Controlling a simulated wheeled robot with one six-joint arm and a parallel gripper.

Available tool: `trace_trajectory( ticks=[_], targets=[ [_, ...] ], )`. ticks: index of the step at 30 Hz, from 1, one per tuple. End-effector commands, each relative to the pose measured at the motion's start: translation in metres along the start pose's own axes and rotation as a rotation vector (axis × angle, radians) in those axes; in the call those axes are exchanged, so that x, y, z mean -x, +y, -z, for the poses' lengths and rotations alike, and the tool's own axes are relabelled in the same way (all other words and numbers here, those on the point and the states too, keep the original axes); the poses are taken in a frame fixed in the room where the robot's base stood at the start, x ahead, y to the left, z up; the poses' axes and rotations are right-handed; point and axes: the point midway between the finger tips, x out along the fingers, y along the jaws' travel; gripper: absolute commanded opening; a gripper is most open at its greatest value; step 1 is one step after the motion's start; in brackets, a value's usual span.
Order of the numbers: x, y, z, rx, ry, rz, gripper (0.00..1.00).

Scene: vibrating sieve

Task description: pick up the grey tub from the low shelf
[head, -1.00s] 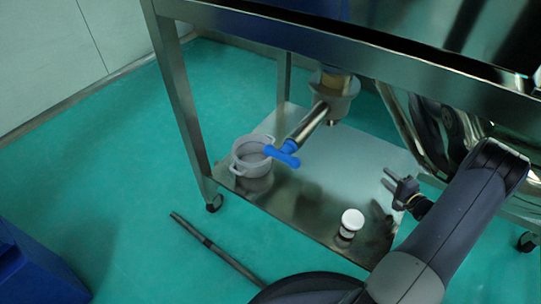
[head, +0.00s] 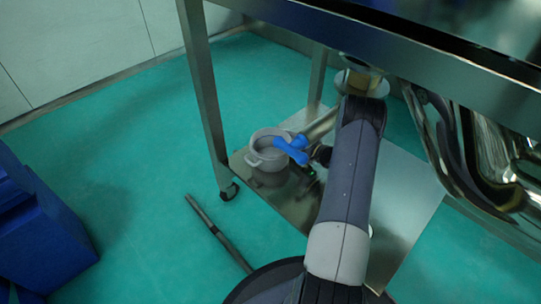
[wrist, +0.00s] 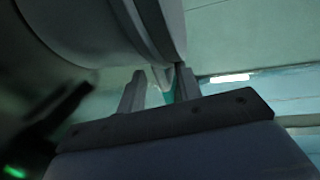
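The grey tub (head: 264,152), round with side handles, stands upright on the low metal shelf (head: 395,200) at its left end. My gripper is just right of the tub in the head view, partly hidden behind the blue valve handle and my arm. In the wrist view the tub's grey wall (wrist: 110,30) fills the top, very close. My gripper's two fingers (wrist: 158,80) stand apart, with a small grey part of the tub, probably a handle, showing between them. I cannot tell whether they touch it.
A blue-handled valve (head: 290,150) on a metal spout hangs close over the tub's right side. A table leg (head: 205,100) stands left of it. A dark rod (head: 220,235) lies on the floor. A blue bin (head: 40,220) is at the left. The white-capped jar is mostly hidden behind my arm.

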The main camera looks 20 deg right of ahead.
Motion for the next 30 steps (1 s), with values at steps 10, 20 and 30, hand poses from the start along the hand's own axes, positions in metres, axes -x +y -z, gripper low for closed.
trace_trajectory(
  ticks=[10,20,30],
  targets=[
    [-0.0036,-0.0007,0.0004,0.000,0.001,0.000,0.25],
    [-0.0034,-0.0005,0.0003,0.000,0.001,0.000,0.00],
    [-0.0034,-0.0007,0.0004,0.000,0.001,0.000,0.00]
  ],
)
